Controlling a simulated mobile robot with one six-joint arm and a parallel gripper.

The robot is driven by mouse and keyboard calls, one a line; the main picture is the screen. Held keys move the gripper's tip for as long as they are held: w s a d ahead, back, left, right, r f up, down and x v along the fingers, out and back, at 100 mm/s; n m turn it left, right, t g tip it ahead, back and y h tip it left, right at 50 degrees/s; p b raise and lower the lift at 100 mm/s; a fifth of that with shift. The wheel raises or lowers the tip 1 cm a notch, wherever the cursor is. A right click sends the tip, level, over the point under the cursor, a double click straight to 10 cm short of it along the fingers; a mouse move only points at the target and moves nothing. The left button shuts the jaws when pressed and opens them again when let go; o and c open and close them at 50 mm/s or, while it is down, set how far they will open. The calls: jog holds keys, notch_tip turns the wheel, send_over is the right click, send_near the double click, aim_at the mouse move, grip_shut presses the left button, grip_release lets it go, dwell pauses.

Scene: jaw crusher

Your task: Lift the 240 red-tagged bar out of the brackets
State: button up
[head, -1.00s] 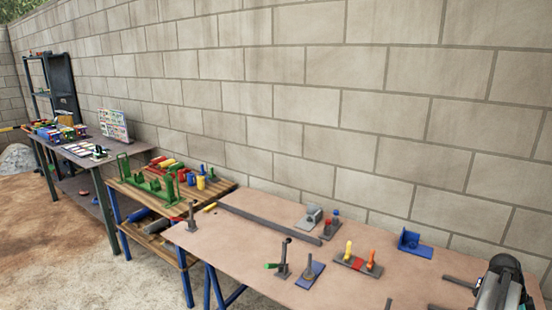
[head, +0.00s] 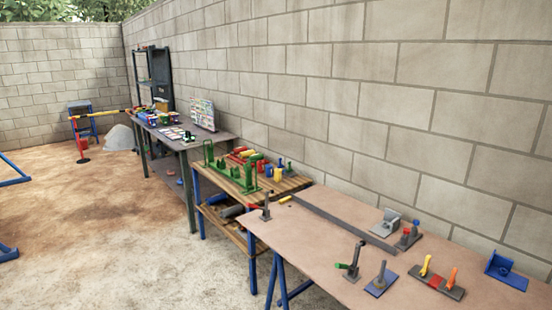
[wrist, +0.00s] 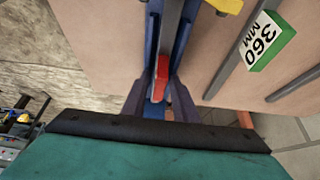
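In the wrist view, a grey bar (wrist: 172,15) with a red tag (wrist: 160,80) runs between the dark blue fingers of my gripper (wrist: 168,40). The fingers lie close along both sides of the bar. Whether they press on it cannot be told. The number on the red tag is not readable from here. I cannot make out the brackets. My gripper does not show in the head view.
In the wrist view, a second bar with a green and white 360 MM tag (wrist: 268,40) lies to the right, and a yellow piece (wrist: 226,5) shows at the top. In the head view, the brown table (head: 330,255) carries several fixtures. Open ground (head: 100,210) lies left.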

grip_shut()
jog(key=shift+s+r+p, duration=0.1)
jog(key=shift+r+p, duration=0.2)
jog(key=shift+r, duration=0.35)
jog(key=shift+r+p, duration=1.15)
jog(key=shift+r, duration=1.75)
dwell(0.4)
